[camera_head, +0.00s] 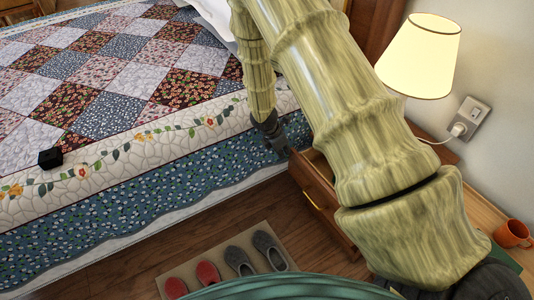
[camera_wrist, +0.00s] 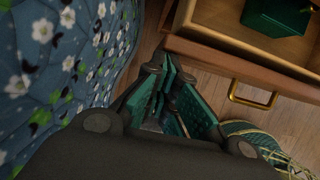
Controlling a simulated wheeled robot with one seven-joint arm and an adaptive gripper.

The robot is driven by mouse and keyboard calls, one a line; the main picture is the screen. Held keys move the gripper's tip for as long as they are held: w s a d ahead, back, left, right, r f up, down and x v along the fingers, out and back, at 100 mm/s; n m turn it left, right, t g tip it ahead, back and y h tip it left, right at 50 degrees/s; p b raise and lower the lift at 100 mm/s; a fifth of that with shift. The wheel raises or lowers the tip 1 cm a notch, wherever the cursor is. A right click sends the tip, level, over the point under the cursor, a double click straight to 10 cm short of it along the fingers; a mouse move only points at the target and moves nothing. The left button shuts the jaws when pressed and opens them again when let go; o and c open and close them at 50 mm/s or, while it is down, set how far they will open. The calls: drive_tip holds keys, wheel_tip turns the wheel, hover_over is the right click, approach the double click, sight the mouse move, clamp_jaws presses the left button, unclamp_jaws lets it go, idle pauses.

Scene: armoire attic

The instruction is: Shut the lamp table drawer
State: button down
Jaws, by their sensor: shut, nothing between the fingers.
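The lamp table drawer (camera_head: 322,212) stands open beside the bed, its front partly hidden by my arm in the head view. It also shows in the wrist view (camera_wrist: 235,68), with a brass handle (camera_wrist: 253,97) on its front and a dark green box (camera_wrist: 278,14) inside. My gripper (camera_head: 281,150) is between the bed's side and the drawer, close to the drawer's edge. In the wrist view my gripper (camera_wrist: 168,92) is shut and empty, left of the handle. I cannot tell whether it touches the drawer.
The quilted bed (camera_head: 110,130) fills the left side and hangs close to my gripper. A black cube (camera_head: 49,158) lies on it. Red slippers (camera_head: 206,274) and grey slippers (camera_head: 240,261) rest on a floor mat. A lit lamp (camera_head: 420,55) and an orange mug (camera_head: 512,234) are at the right.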

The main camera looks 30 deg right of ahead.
drive_tip(key=d+p, duration=0.2)
drive_tip(key=d, duration=0.5)
drive_tip(key=shift+w+d, duration=0.3)
drive_tip(key=shift+a+p, duration=0.1)
drive_tip(key=shift+p, duration=0.2)
